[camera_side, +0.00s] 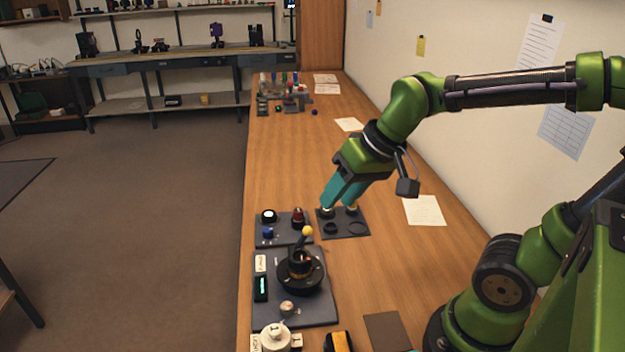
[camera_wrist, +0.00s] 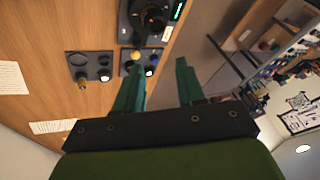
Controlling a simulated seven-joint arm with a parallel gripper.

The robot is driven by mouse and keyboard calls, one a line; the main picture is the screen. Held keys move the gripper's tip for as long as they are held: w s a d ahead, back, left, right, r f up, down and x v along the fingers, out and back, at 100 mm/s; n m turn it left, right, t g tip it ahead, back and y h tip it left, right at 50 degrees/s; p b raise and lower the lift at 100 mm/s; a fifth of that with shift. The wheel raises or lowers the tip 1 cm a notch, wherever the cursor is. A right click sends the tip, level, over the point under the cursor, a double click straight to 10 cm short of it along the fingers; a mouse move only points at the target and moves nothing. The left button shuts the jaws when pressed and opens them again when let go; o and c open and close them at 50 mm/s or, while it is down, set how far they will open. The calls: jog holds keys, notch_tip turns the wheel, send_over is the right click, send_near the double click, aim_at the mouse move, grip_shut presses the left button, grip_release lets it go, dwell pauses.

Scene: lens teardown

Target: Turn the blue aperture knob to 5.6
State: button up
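A small blue knob (camera_side: 267,233) sits at the front left of a dark panel (camera_side: 283,240), beside a white-topped round button (camera_side: 268,215) and a red knob (camera_side: 298,217). The blue knob also shows, small, in the wrist view (camera_wrist: 129,67). Its scale markings and setting are too small to read. My gripper (camera_side: 336,206) has teal fingers and is to the right of that panel in the side view, low over a neighbouring dark plate. In the wrist view my gripper (camera_wrist: 160,78) has its fingers wide apart with nothing between them.
The dark plate (camera_side: 345,228) under my gripper has round recesses and small fittings. Nearer the camera, a grey base (camera_side: 315,310) carries a black lens (camera_side: 300,268) with a yellow-tipped lever (camera_side: 307,232) and a green display (camera_side: 261,285). The bench beyond is mostly clear.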

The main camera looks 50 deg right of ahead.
jog(key=w+d+f+n+g, duration=0.1)
jog(key=w+n+g, duration=0.25)
jog(key=w, duration=0.65)
jog(key=n+g+h, duration=0.2)
jog(key=n, duration=1.1)
send_over(268, 229)
notch_tip(268, 229, down, 4)
jog(key=shift+m, duration=0.25)
notch_tip(268, 229, down, 16)
jog(key=shift+f, duration=0.15)
jog(key=c, duration=0.7)
grip_shut()
